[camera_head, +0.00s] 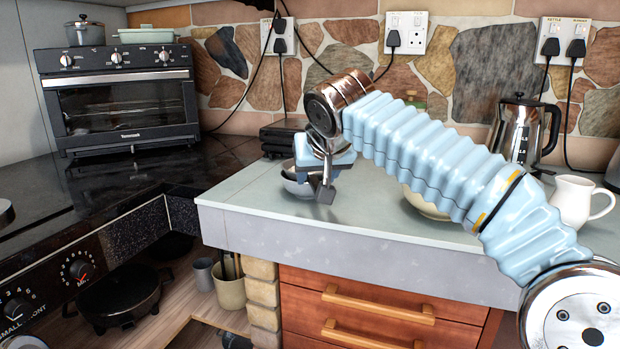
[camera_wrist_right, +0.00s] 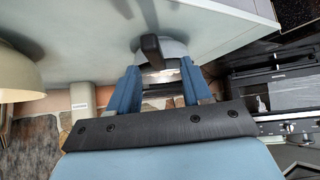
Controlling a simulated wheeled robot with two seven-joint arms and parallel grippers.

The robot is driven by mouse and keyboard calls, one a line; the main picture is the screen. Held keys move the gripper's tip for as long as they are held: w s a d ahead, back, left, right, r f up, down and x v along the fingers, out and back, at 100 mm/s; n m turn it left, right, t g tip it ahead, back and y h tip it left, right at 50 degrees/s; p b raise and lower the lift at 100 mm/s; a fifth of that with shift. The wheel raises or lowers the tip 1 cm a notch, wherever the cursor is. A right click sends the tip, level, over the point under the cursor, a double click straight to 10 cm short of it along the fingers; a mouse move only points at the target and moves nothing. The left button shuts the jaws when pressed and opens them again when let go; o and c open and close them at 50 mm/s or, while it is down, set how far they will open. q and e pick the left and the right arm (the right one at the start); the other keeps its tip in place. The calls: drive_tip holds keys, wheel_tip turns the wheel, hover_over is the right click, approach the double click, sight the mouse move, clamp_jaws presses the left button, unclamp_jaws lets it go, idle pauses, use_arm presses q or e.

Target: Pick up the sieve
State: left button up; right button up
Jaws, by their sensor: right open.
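In the right wrist view a round, pale grey bowl-like thing with a dark handle, which looks like the sieve (camera_wrist_right: 151,46), lies on the worktop just beyond my right gripper (camera_wrist_right: 158,74). The two blue fingers are spread apart, with the handle in line with the gap between them. I see no grip on it. In the head view the right gripper (camera_head: 324,168) hangs over the front part of the worktop and partly hides the grey bowl shape (camera_head: 297,187) beneath it. How close the fingers are to the handle I cannot tell. My left gripper is not in view.
The grey worktop (camera_head: 260,198) has a front edge close below the gripper. A cream bowl (camera_head: 424,205) is partly behind my right arm. A white jug (camera_head: 578,200) and glass kettle (camera_head: 520,132) stand right. A toaster oven (camera_head: 118,95) stands back left.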

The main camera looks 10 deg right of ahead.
sight(316, 181)
drive_tip(key=x, duration=0.4)
drive_tip(key=shift+w+d+f, duration=0.2)
drive_tip(key=shift+f, duration=0.05)
clamp_jaws()
